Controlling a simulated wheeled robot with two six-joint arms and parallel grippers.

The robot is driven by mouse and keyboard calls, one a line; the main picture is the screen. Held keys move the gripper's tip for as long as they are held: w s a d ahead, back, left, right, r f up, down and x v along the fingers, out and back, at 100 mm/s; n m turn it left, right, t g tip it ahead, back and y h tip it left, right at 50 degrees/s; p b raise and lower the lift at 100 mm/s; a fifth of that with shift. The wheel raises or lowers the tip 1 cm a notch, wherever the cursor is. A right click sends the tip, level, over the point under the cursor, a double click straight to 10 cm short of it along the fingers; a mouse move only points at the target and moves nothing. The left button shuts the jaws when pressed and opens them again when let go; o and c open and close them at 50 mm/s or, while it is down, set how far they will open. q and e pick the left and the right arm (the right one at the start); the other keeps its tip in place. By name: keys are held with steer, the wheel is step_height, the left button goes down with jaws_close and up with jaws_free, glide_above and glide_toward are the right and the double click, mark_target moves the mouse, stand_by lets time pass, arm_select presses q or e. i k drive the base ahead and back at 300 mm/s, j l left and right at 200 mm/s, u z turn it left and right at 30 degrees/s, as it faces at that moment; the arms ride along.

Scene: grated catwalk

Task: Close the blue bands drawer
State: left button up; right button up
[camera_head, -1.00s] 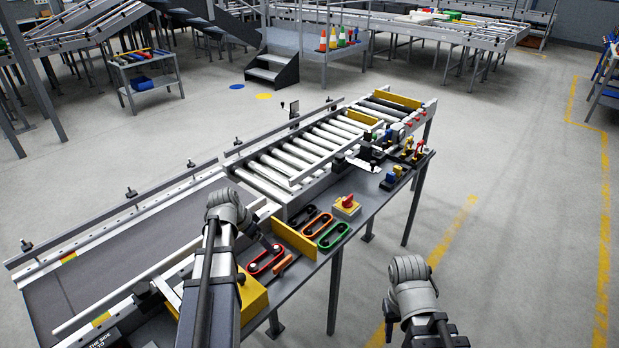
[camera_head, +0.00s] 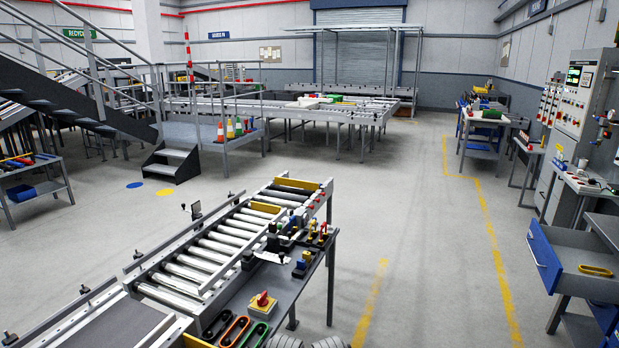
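A blue-fronted drawer (camera_head: 544,259) sticks out open from a grey workbench at the right edge of the camera_head view. Its front faces left and has a pale bar handle (camera_head: 536,249). A yellow oval band (camera_head: 596,271) lies inside the drawer. The far end of the drawer and part of the bench are cut off by the picture's edge. Neither of my grippers shows; only grey rounded parts of my arms appear at the bottom edge, far from the drawer.
A roller conveyor (camera_head: 205,248) with a side shelf of parts, a red knob box (camera_head: 262,304) and coloured bands stands at front left. A control cabinet (camera_head: 577,125) and small tables line the right side. Open grey floor (camera_head: 425,250) with yellow lines lies between conveyor and drawer.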

mark_target(558, 253)
steer(key=z, duration=1.45)
steer(key=i, duration=0.5)
steer(key=i+j+z, duration=0.15)
steer(key=i, duration=0.8)
steer(key=i+j+z, duration=0.15)
steer(key=i, duration=0.35)
steer(key=i+j, duration=0.15)
steer(key=i, duration=0.3)
steer(key=i+j+z, duration=0.15)
steer(key=i, duration=0.35)
